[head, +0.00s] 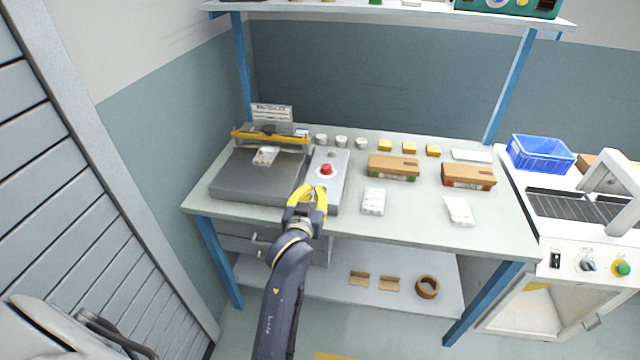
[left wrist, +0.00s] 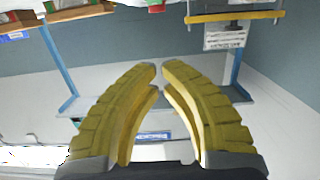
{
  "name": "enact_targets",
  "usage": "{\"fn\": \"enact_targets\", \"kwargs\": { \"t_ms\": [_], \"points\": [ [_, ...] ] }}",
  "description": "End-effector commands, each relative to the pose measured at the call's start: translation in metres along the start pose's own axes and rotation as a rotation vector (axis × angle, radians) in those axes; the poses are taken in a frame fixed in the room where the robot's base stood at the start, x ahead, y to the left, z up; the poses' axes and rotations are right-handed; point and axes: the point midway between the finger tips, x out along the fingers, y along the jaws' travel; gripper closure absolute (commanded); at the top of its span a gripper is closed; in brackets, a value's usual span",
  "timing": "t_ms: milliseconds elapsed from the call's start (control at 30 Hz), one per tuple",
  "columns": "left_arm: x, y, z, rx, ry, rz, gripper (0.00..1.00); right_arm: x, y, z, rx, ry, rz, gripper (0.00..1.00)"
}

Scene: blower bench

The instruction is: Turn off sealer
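The sealer (head: 258,180) is a flat grey machine at the left of the bench, with a yellow bar (head: 270,137) across its back. Its grey control box (head: 334,187) is on its right side and carries a red button (head: 326,170) and a smaller knob behind it. My left gripper (head: 308,190) is in front of the control box, nearer the camera than the red button. In the left wrist view its yellow fingers (left wrist: 161,66) curve together with tips almost meeting and nothing between them. Whether it touches the box cannot be told. My right gripper is not in view.
Brown boxes (head: 394,167), white packs (head: 373,201) and small yellow blocks (head: 409,148) stand to the right on the bench (head: 420,222). A paper sign (head: 272,113) stands behind the sealer. An upper shelf (head: 400,14) spans the back. A blue crate (head: 541,155) is at the right.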

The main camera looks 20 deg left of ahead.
Motion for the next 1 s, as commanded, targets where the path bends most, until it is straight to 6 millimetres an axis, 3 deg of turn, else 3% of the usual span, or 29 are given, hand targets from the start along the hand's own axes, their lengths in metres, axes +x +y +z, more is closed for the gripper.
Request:
{"fn": "enact_targets", "kwargs": {
  "t_ms": [467, 667, 1000],
  "points": [
    [0.006, 0.000, -0.001, -0.001, 0.002, 0.000, 1.00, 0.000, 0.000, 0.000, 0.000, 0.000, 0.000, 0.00],
    [0.032, 0.000, -0.001, 0.000, 0.002, 0.000, 1.00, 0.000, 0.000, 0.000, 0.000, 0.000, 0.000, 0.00],
    [0.092, 0.000, -0.002, 0.000, 0.002, 0.000, 1.00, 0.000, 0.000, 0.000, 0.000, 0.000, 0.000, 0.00]
  ]
}}
